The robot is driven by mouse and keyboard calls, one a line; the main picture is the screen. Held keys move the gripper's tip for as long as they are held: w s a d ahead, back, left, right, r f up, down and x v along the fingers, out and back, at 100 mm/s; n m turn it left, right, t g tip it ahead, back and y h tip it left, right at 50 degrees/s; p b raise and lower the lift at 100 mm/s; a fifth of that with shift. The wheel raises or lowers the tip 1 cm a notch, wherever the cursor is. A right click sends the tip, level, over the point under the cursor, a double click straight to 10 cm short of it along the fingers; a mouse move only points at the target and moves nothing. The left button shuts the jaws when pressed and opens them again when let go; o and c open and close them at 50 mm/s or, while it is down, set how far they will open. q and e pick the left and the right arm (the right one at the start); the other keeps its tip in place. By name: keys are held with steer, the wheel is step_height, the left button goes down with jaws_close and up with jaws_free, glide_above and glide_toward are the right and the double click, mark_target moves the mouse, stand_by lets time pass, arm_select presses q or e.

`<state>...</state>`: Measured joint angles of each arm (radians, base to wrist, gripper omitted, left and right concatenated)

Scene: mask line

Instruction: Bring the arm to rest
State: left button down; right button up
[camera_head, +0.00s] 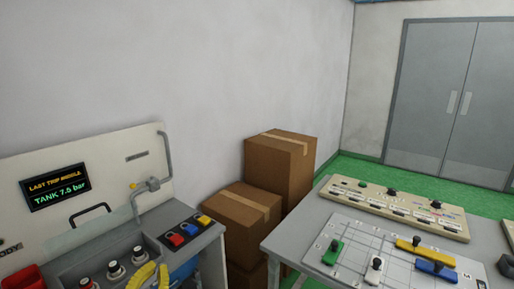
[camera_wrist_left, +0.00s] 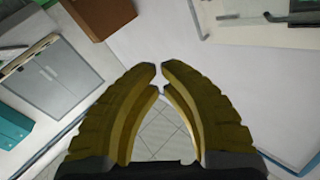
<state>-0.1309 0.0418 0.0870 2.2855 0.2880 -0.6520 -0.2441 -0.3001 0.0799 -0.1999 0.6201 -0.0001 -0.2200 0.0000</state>
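My left gripper (camera_head: 151,277) shows at the bottom edge of the head view, in front of the grey control panel. Its two yellow fingers show large in the left wrist view (camera_wrist_left: 160,76). They curve toward each other with a narrow gap at the tips, and nothing is held between them. Grey tiled floor shows through the gap. My right gripper is not in the head view.
A console with a display (camera_head: 56,187), several knobs and coloured switches (camera_head: 184,232) stands at left. Cardboard boxes (camera_head: 280,165) stand against the wall. At right, a table (camera_head: 279,240) bears a switch panel (camera_head: 395,207) and a gridded board (camera_head: 345,228).

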arm_select(q)
steer(key=s+f+m+g+y, duration=0.15)
steer(key=s+f+g, duration=0.35)
steer(key=s+f, duration=0.65)
steer(key=s+a+f+m+g+y, duration=0.1)
steer(key=s+a+f+g, duration=0.15)
steer(key=s+f, duration=0.35)
steer(key=s+a+f+m+g+y, duration=0.15)
steer(key=s+f+g, duration=0.25)
steer(key=s, duration=0.5)
steer(key=s+d+f+n+g+h, duration=0.1)
steer(key=d+f+h, duration=0.15)
steer(key=f, duration=1.35)
steer(key=s+d+f+g+h, duration=0.15)
steer(key=d+f, duration=0.25)
steer(key=f, duration=1.1)
steer(key=s+f+n+g, duration=0.2)
steer(key=s+f+n, duration=0.1)
steer(key=s+f, duration=1.6)
steer(key=s, duration=0.2)
steer(key=shift+s+a+f+g, duration=0.15)
steer(key=shift+s+f+g, duration=0.15)
steer(key=shift+g, duration=0.1)
